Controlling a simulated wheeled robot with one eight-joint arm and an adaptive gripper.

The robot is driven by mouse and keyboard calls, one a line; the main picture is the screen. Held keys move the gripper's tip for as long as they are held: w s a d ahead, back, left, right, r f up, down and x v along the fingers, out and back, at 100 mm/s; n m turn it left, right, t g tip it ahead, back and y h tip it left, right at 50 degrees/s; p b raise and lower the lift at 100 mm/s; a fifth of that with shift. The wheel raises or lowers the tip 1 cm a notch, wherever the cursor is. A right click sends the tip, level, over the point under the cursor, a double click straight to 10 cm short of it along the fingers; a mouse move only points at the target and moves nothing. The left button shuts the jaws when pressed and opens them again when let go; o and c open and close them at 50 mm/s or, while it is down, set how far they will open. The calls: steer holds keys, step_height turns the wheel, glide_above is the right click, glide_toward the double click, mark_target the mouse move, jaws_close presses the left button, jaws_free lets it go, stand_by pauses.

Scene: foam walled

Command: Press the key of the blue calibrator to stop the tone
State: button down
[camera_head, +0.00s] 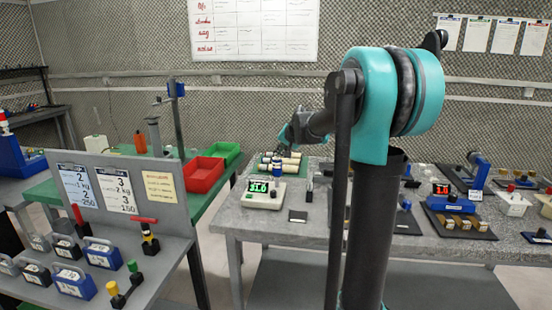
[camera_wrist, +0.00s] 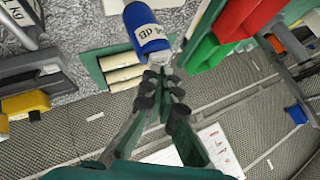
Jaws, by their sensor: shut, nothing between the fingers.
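The blue calibrator (camera_wrist: 147,26) is a blue cylinder with a white label reading "94 dB" in the wrist view. It lies at the top middle, with a pale end facing my fingertips. My gripper (camera_wrist: 158,84) is shut and empty, its tips just below that pale end. I cannot tell whether they touch it. I cannot make out the key. A green tray of cream cylinders (camera_wrist: 123,75) lies beside the calibrator.
Red (camera_head: 204,174) and green (camera_head: 226,152) bins stand left of my gripper. A cream meter with a green display (camera_head: 262,192) sits in front of it on the grey speckled table (camera_head: 300,238). A blue device with a red display (camera_head: 447,204) stands at right.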

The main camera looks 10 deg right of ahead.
mark_target(280, 161)
steer(key=shift+r, duration=3)
